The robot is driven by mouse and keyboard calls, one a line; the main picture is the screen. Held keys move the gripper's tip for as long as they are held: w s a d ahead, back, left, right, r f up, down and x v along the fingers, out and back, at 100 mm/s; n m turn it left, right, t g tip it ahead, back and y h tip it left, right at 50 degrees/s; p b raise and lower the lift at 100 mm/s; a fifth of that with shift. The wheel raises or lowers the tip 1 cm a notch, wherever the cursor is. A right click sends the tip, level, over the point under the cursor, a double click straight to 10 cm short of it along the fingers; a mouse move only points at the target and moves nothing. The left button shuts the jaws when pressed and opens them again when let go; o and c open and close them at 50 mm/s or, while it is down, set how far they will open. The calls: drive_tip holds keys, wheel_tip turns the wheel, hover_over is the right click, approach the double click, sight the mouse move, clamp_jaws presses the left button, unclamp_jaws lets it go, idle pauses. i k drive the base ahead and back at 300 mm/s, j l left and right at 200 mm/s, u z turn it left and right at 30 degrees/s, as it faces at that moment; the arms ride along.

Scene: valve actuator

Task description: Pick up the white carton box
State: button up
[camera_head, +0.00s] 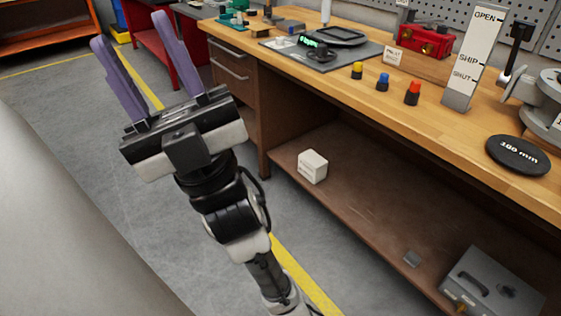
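The white carton box (313,167) is a small cube on the lower shelf of the wooden workbench, near the shelf's left end. It sits close to the shelf's front edge, and its marking is too small to read. My gripper (134,54) has two purple fingers held wide apart, with nothing between them. It is in the left part of the view, up and to the left of the box and apart from it. No part of the box's visible faces is covered by my arm.
The workbench top (440,150) overhangs the lower shelf (350,205). The shelf around the box is clear. A drawer unit (232,75) stands left of the shelf opening.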

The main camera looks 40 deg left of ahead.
sight(313, 167)
drive_tip(key=k+j+u, duration=0.1)
drive_tip(key=j+u, duration=0.15)
drive_tip(key=j, duration=0.45)
drive_tip(key=j+u, duration=0.25)
drive_tip(key=j, duration=0.4)
drive_tip(key=i+j+u, duration=0.2)
drive_tip(key=i+u, duration=0.15)
drive_tip(key=i, duration=0.55)
drive_tip(key=i+u, duration=0.3)
drive_tip(key=i, duration=0.6)
drive_tip(key=i+l, duration=0.75)
drive_tip(key=i, duration=0.05)
